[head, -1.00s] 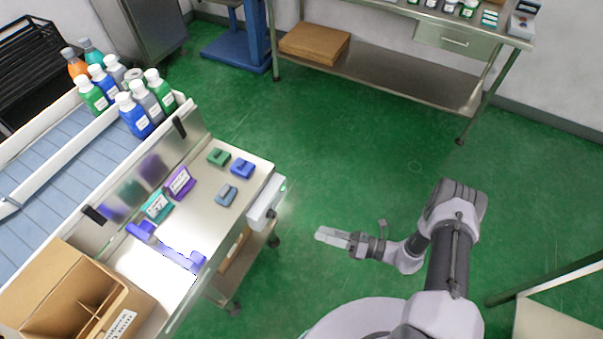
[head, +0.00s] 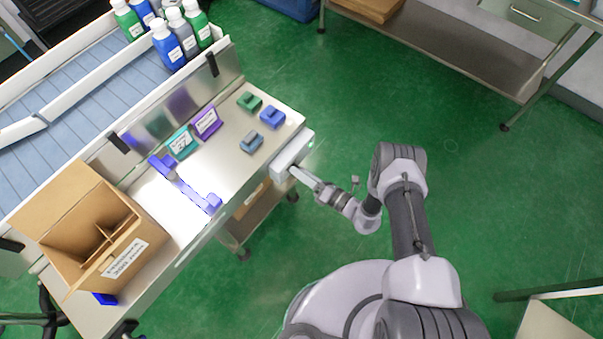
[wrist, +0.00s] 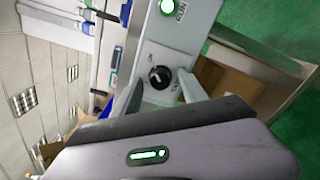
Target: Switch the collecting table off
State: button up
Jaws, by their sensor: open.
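The collecting table (head: 232,160) is a steel table at the left of the head view. A pale control box (head: 291,154) sits on its right edge. In the wrist view the box's face (wrist: 188,38) carries a black rotary knob (wrist: 160,77) and a green lit lamp (wrist: 167,7). My gripper (head: 297,174) is at the box's front in the head view. In the wrist view my gripper (wrist: 157,84) is open, with one finger on each side of the knob. I cannot tell whether the fingers touch it. The knob is hidden in the head view.
On the table are a cardboard box (head: 75,215), a blue bar-shaped part (head: 190,187), teal (head: 181,142) and purple (head: 206,122) sign holders, and small green, blue and grey blocks. Several bottles (head: 168,45) stand behind.

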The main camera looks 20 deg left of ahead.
jog(key=shift+w+a, duration=0.1)
jog(key=shift+a, duration=0.05)
grip_shut()
jog(key=shift+n, duration=0.3)
jog(key=n, duration=1.7)
jog(key=shift+n+p, duration=0.3)
dwell(0.3)
